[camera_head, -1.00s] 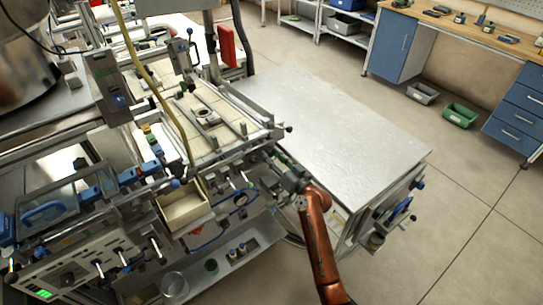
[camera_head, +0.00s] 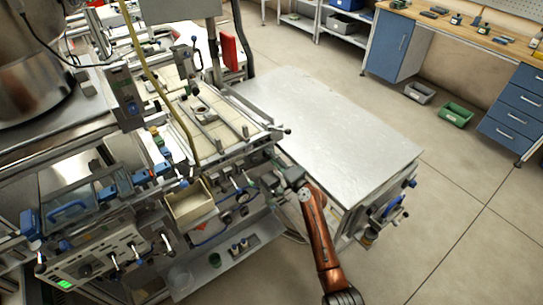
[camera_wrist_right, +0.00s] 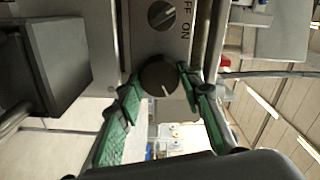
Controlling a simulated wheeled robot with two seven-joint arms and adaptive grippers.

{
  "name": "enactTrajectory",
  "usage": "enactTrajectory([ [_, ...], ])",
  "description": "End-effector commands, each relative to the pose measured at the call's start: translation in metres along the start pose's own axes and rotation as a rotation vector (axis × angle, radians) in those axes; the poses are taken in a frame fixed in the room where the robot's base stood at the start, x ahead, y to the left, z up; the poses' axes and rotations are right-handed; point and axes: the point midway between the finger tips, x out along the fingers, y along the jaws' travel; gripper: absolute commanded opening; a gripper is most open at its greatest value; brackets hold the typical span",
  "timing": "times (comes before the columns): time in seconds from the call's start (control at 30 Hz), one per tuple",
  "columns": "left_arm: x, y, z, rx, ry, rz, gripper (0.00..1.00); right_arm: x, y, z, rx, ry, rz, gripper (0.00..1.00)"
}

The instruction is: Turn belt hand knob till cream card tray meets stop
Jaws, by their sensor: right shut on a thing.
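A round dark hand knob (camera_wrist_right: 159,76) with a pale pointer line is on a grey panel in the right wrist view. My right gripper (camera_wrist_right: 160,80) has its green-padded fingers on either side of the knob and is shut on it. In the head view my copper right arm reaches to the machine's side, where my right gripper (camera_head: 272,172) meets the belt frame; the knob is hidden there. Pale cream pieces lie on the belt bed (camera_head: 222,133); I cannot tell which is the card tray or whether it touches a stop. My left gripper is not in view.
A dark ON/OFF switch (camera_wrist_right: 162,15) sits close to the gripped knob. An open cream bin (camera_head: 190,203) is below the belt. A bare metal table (camera_head: 325,130) stands right of the machine. Open floor lies farther right, with a green bin (camera_head: 455,114).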

Motion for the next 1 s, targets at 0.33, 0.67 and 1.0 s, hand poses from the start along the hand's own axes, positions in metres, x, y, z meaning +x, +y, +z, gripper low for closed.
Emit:
enactTrajectory([
  [0.33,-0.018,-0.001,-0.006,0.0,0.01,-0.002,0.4,0.0,-0.002,-0.002,0.32,0.004,0.0,0.1],
  [0.67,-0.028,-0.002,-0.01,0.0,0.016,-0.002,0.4,0.0,-0.001,-0.002,0.551,0.003,-0.001,0.1],
  [1.0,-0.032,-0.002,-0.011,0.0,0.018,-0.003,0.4,-0.001,0.001,-0.002,0.659,0.004,-0.001,0.1],
])
